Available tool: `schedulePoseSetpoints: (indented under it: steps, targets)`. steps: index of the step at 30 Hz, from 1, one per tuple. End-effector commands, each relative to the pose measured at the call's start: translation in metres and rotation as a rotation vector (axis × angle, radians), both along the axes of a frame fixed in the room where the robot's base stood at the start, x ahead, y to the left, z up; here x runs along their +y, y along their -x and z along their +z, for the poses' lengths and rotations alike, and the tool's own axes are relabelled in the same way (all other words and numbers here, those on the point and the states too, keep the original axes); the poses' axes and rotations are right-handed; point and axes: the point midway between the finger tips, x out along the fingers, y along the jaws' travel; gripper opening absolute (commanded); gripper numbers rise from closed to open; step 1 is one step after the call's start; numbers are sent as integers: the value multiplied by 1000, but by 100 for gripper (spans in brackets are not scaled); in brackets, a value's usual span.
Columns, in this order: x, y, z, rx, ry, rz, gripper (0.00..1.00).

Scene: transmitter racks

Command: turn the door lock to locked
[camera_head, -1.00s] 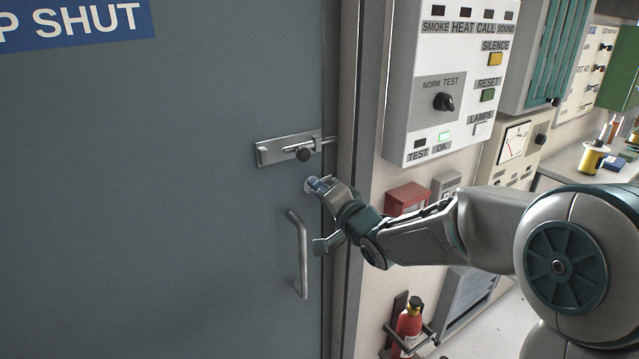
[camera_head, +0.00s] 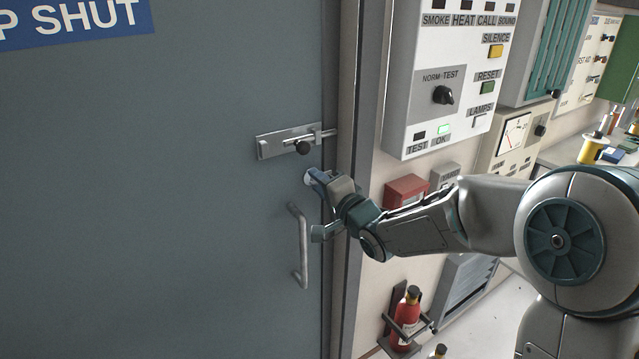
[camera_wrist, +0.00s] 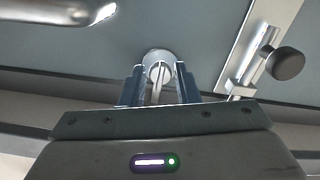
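The door lock (camera_wrist: 159,62) is a round pale metal disc with a narrow upright turn piece standing out from it on the grey door (camera_head: 150,200). In the head view its disc (camera_head: 307,178) shows only partly, behind my fingers, below the sliding bolt and above the pull handle. My gripper (camera_wrist: 160,88) faces the lock. Its two blue fingers stand on either side of the turn piece, with a gap visible on each side. My gripper also shows at the door's right side in the head view (camera_head: 316,181). Contact with the disc cannot be told.
The sliding bolt (camera_head: 276,144) with a black knob sits just above the lock. The pull handle (camera_head: 300,245) is just below my gripper. Right of the door frame are an alarm panel (camera_head: 405,70), a red box (camera_head: 405,190) and a fire extinguisher (camera_head: 407,315).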

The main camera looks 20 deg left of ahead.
Motion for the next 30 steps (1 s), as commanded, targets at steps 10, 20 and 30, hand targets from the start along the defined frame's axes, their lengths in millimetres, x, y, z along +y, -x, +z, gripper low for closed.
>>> schedulePoseSetpoints:
  steps: [10, 20, 30]
  targets:
    - [-1, 0, 0, -1, 1, 0, 43]
    - [-32, 26, 0, -5, 2, -3, 43]
    - [-82, 69, 0, -3, 3, -3, 43]
